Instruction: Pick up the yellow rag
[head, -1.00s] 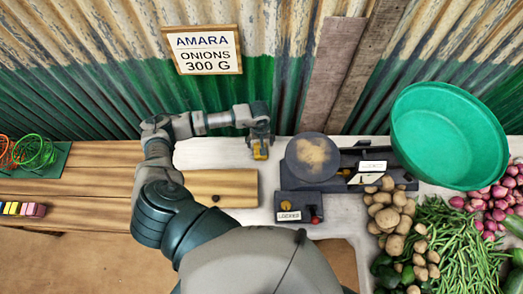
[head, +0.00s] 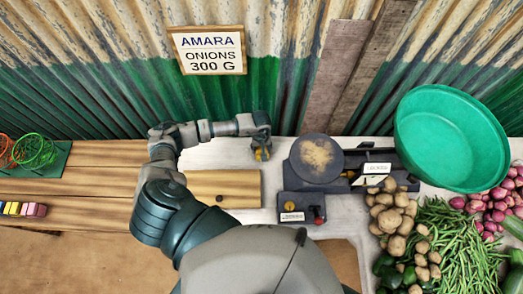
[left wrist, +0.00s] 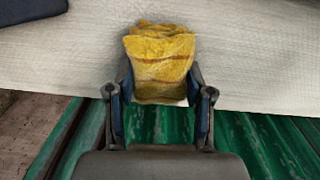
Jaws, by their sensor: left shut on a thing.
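The yellow rag (left wrist: 160,58) is crumpled, with brownish stripes, and sits between the fingers of my left gripper (left wrist: 160,95) in the left wrist view. The gripper is shut on it. In the head view the rag (head: 262,154) shows as a small yellow patch below my left gripper (head: 261,146), over the back of the pale counter cloth (head: 225,152). I cannot tell whether the rag still touches the cloth. My right gripper is not in view.
A balance scale with a dark round plate (head: 316,158) stands just right of the gripper, with a big green bowl (head: 451,138) on its right. A corrugated wall (head: 120,90) rises close behind. A wooden drawer front (head: 222,188) is nearer me. Potatoes (head: 392,220) and beans lie at right.

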